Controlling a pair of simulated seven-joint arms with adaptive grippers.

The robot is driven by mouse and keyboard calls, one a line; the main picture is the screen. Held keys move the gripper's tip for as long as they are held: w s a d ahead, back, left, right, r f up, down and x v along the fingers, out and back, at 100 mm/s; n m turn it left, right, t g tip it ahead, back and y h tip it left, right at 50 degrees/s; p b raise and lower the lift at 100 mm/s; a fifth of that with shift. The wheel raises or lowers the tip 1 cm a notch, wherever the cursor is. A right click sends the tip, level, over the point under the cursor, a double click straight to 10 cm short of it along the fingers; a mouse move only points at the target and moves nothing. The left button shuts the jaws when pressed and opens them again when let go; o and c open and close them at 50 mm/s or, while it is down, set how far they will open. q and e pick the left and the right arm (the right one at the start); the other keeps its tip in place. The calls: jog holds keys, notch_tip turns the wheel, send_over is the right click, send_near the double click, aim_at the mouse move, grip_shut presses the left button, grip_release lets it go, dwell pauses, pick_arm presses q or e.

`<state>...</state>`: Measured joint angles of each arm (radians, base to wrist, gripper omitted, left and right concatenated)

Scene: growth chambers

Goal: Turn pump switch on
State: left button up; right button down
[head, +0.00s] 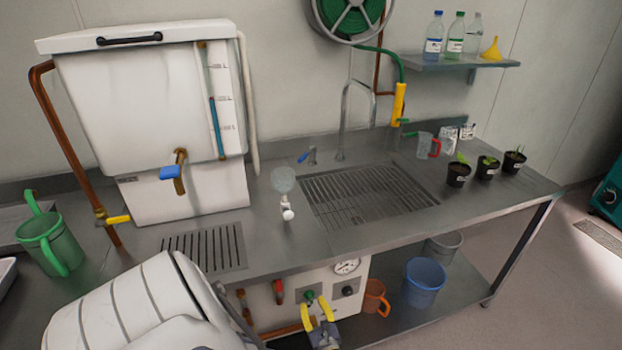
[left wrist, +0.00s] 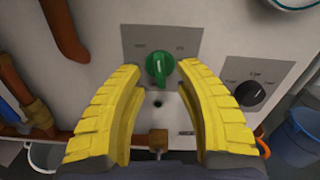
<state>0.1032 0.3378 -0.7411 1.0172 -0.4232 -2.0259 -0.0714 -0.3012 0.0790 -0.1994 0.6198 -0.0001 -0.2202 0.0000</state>
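The pump switch looks to be the green knob (head: 310,297) on a grey plate on the white panel under the counter; in the left wrist view the knob (left wrist: 159,66) has its narrow grip roughly upright. Small labels sit left and right of it, too small to read. My left gripper (head: 318,309) has yellow fingers and is in front of the panel. In the left wrist view the left gripper (left wrist: 157,72) is open, its fingertips on either side of the knob with a gap on each side. I cannot tell how deep they reach. My right gripper is not in view.
A black dial (left wrist: 251,94) is right of the knob, and a round gauge (head: 347,266) is above that dial. A red-handled valve (head: 279,291) and copper pipes are to the left. An orange jug (head: 376,298) and a blue bucket (head: 423,283) stand on the lower shelf.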

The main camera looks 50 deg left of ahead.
pick_arm(q)
jog(key=shift+x, duration=1.35)
jog(key=shift+c, duration=0.4)
grip_shut()
